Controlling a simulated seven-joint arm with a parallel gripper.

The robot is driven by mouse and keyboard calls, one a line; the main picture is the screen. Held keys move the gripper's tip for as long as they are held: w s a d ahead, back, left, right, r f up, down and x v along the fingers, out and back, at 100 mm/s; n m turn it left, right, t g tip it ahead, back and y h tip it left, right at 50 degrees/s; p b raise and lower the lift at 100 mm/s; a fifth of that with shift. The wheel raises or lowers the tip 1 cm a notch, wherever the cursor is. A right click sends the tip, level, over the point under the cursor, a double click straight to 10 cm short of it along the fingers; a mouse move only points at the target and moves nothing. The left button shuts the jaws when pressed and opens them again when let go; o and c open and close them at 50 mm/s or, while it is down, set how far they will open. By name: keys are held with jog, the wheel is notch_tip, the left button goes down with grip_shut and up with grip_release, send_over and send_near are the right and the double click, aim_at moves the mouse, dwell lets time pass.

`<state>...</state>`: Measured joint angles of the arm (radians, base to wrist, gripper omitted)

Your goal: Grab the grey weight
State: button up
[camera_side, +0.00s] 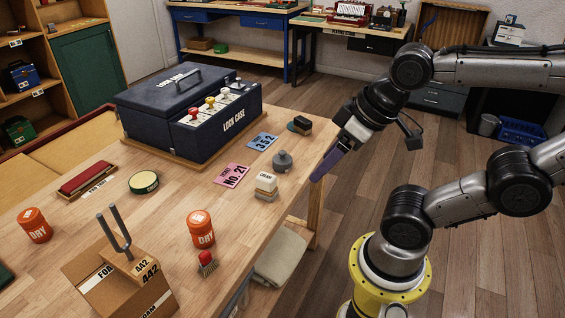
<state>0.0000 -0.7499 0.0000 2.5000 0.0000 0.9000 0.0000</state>
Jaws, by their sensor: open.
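The grey weight (283,161) is a small dark grey knobbed piece standing upright on the wooden table near its right edge. My gripper (316,178) is at the table's right edge, to the right of the weight and apart from it. It points down and to the left, with purple-blue fingers seen nearly edge-on. It is open, and nothing shows between its fingers.
A white block (266,186) stands just in front of the weight. A dark brush-like item (299,125) lies behind it. Pink (232,176) and blue (263,142) cards lie to its left. The large lock case (190,110) stands farther back. Orange pots stand toward the front.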

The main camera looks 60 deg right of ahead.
dwell(0.3)
jog(key=o, duration=0.4)
jog(key=shift+o, duration=0.2)
